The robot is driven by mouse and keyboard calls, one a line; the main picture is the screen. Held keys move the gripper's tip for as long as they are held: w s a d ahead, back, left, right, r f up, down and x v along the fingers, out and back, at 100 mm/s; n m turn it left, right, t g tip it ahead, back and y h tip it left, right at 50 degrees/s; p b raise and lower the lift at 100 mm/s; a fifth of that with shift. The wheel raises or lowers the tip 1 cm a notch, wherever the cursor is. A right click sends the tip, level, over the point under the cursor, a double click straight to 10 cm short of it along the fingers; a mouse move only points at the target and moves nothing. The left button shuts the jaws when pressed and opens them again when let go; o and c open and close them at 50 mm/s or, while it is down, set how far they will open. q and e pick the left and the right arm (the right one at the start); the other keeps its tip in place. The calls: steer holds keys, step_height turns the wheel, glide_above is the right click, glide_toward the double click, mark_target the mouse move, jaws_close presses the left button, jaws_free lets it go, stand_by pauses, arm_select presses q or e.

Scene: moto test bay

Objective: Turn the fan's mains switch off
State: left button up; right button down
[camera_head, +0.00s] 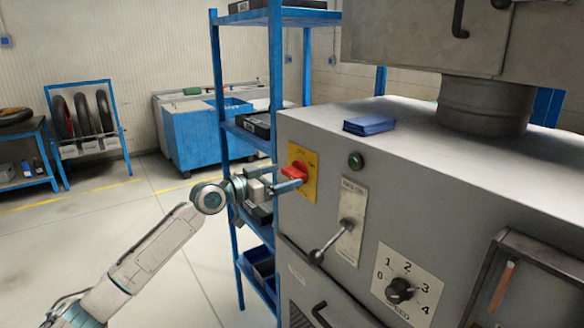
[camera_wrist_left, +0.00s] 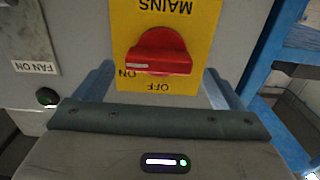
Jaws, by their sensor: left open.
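The fan's mains switch is a red rotary knob (camera_head: 293,170) on a yellow plate (camera_head: 309,183) at the left end of the grey cabinet's front. In the left wrist view the knob (camera_wrist_left: 160,50) appears upside down, its white mark on the left beside the word ON. The word OFF (camera_wrist_left: 158,87) is below it in that picture. My left gripper (camera_head: 290,180) is open in front of the switch, its fingers (camera_wrist_left: 161,85) spread to either side of the knob. I cannot tell whether a finger touches it. My right gripper is not in view.
A blue shelf rack (camera_head: 219,95) stands close behind my left gripper. A blue box (camera_head: 369,124) lies on the cabinet top. Open floor lies left.

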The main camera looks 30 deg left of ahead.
mark_target(288, 175)
arm_select(q)
steer(key=shift+p+x, duration=0.65)
steer(key=shift+x, duration=1.25)
steer(key=shift+d, duration=0.1)
steer(key=c, duration=1)
